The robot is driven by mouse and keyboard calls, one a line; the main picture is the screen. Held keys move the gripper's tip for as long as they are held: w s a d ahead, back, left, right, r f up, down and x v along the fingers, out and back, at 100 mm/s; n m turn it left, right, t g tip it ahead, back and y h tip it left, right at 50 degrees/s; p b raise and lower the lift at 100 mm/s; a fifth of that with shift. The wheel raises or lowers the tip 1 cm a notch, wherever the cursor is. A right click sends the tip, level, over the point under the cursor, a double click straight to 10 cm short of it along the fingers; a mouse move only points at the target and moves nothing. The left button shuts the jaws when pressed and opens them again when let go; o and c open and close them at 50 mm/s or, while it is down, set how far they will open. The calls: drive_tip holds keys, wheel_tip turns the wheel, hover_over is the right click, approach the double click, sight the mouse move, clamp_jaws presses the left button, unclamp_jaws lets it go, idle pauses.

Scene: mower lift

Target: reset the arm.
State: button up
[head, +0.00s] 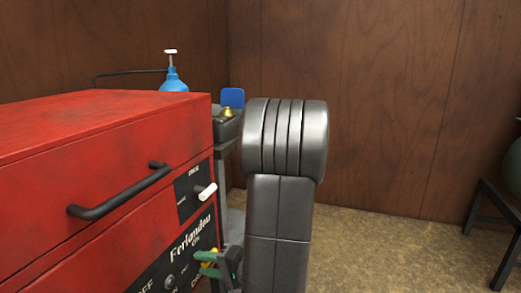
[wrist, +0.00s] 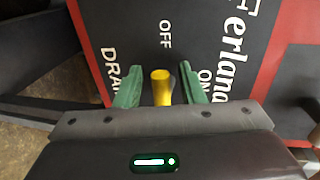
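My gripper (wrist: 160,68) has green fingers, one on each side of a yellow handle (wrist: 161,88) in the wrist view. A gap shows between each finger and the handle, so the gripper looks open around it. The handle is in front of a black panel (wrist: 185,35) marked OFF, ON and DRAIN. In the head view the green fingers (head: 208,262) are low at the panel's right end, beside my grey arm. The arm hides part of that area.
The red machine (head: 90,130) fills the left, with a black bar handle (head: 120,192) and a white-tipped lever (head: 207,192) sticking out. A blue bottle (head: 173,80) stands behind it. A wooden wall (head: 380,100) closes the back. Floor (head: 390,250) is clear to the right, before a dark stand (head: 490,220).

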drive_tip(key=shift+w+a, duration=0.1)
drive_tip(key=shift+a, duration=0.15)
drive_tip(key=p+v, duration=0.3)
drive_tip(key=v, duration=1.1)
drive_tip(key=b+x, duration=0.3)
drive_tip(key=x, duration=1.1)
drive_tip(key=shift+a+f, duration=0.1)
drive_tip(key=shift+a, duration=0.05)
drive_tip(key=shift+r+m+p, duration=0.4)
drive_tip(key=shift+m+p, duration=0.1)
drive_tip(key=shift+p, duration=0.75)
drive_tip(key=m+p, duration=0.1)
drive_tip(key=p, duration=0.1)
drive_tip(key=m+g+p, duration=0.1)
drive_tip(key=p, duration=0.2)
drive_tip(key=shift+r, duration=0.25)
drive_tip(key=shift+w+d+m+y+p, duration=0.1)
drive_tip(key=shift+d+m+y+p, duration=0.15)
drive_tip(key=shift+m+p, duration=0.2)
drive_tip(key=shift+f, duration=0.15)
